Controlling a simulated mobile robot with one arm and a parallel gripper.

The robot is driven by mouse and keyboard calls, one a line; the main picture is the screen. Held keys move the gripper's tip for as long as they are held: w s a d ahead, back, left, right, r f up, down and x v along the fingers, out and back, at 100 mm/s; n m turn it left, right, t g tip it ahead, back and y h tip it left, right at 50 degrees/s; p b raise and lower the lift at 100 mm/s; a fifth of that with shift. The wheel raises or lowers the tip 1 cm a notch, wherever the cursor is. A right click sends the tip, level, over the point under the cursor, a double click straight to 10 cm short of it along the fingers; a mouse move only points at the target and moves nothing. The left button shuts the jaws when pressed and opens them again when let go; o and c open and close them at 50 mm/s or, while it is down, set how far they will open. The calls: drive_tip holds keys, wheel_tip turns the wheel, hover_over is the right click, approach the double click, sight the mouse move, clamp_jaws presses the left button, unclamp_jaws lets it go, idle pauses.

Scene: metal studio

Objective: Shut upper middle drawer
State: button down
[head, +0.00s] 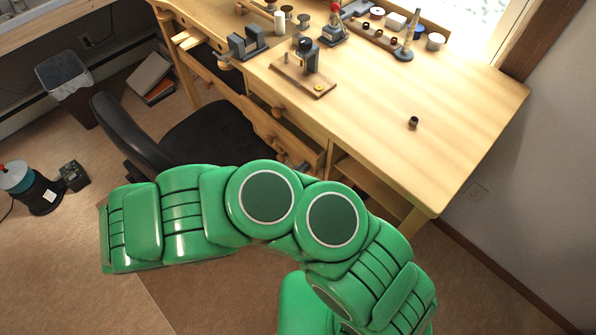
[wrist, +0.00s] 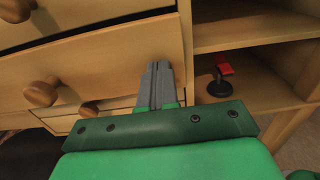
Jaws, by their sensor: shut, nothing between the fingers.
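In the wrist view, a light wood drawer front (wrist: 105,72) with a round knob (wrist: 40,93) crosses the middle. It appears to stand out from the desk. My gripper (wrist: 158,66) is shut and empty, its grey fingertips in front of that drawer front near its right end. I cannot tell whether they touch it. In the head view, the drawer bank is under the desk top, and a drawer front there (head: 290,137) stands out partly open. My arm hides the lower part of the bank and most of my gripper.
Another drawer front with a knob (wrist: 15,8) is above, and a lower knob (wrist: 88,109) is below. Open shelves with a red-topped black object (wrist: 222,80) are at right. A black chair (head: 215,135) stands left of the drawers. The desk top (head: 440,110) overhangs.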

sight(313, 160)
drive_tip(key=shift+x, duration=2.5)
drive_tip(key=shift+d, duration=0.1)
drive_tip(key=v, duration=1.4)
drive_tip(key=shift+s+a, duration=0.2)
drive_tip(key=shift+a, duration=0.15)
